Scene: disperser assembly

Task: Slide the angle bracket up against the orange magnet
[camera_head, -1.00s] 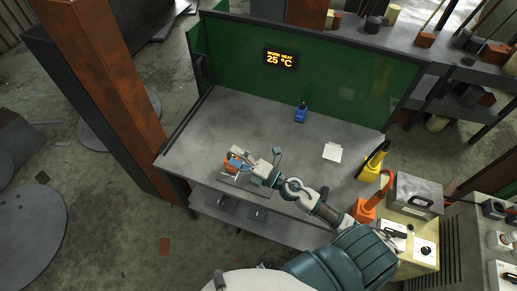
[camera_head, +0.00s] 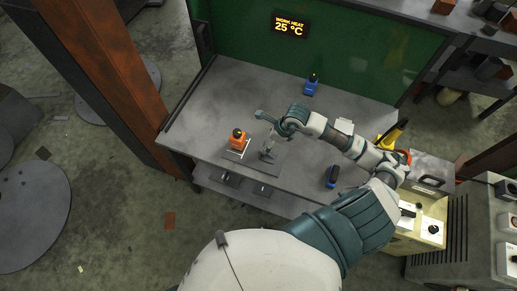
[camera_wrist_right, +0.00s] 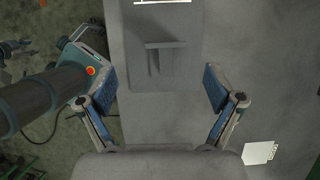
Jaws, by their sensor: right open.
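The orange magnet (camera_head: 238,141), with a dark knob on top, stands upright over a white plate (camera_head: 236,156) near the table's front left. In the right wrist view the angle bracket (camera_wrist_right: 165,58) lies flat with a flange standing up, and the white plate's edge shows at the top. My right gripper (camera_head: 264,132) is open above and beside the bracket; its fingers (camera_wrist_right: 160,90) are spread wide with nothing between them. My left gripper is not in view.
The grey table (camera_head: 240,92) is clear behind the magnet. A green panel (camera_head: 340,45) closes the rear; a rusty column (camera_head: 117,60) stands left. A white sheet (camera_wrist_right: 260,153) shows lower right.

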